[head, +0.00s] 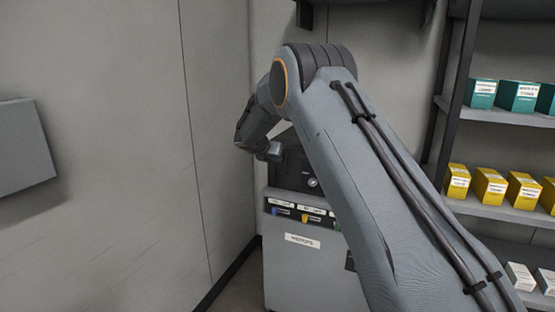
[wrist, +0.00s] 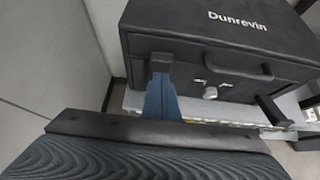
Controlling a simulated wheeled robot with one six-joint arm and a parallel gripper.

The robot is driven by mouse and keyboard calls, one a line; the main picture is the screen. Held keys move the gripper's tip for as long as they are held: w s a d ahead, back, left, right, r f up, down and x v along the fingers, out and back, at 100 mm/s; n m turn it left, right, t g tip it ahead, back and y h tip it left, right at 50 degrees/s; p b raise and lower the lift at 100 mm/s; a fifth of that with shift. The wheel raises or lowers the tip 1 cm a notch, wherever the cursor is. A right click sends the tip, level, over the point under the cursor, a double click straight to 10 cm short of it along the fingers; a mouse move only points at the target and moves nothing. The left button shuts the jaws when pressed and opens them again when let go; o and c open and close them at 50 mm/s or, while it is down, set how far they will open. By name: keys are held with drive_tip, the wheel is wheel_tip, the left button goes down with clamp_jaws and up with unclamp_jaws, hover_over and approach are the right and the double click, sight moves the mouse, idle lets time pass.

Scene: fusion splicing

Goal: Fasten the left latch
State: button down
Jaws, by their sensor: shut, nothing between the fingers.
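A black case (wrist: 200,50) lettered "Dunrevin" stands with its lid closed; in the head view the case (head: 290,168) is partly behind my arm. A silver lock knob (wrist: 210,92) sits mid-front below the handle (wrist: 240,72). My gripper (wrist: 161,84) is shut and empty, its blue-grey fingers pointing at the left part of the case front. A dark piece at their tip lies where the left latch would be; I cannot tell latch from fingertip, or whether they touch. A dark tab (wrist: 270,109), seemingly the right latch, sticks out at the right.
The case rests on a grey cabinet (head: 305,268) with labelled compartments along its upper front. A wall is close on the left, with a grey box (head: 22,150) on it. Shelves (head: 500,205) with teal, yellow and white boxes stand at the right.

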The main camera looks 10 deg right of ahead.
drive_tip(key=shift+d+r, duration=0.1)
drive_tip(key=shift+r, duration=0.4)
drive_tip(key=s+a+r, duration=0.3)
drive_tip(key=s+r, duration=0.2)
drive_tip(key=r, duration=0.4)
drive_tip(key=shift+s+a+r+b, duration=0.2)
drive_tip(key=shift+a+r+b, duration=0.1)
drive_tip(key=shift+r, duration=0.05)
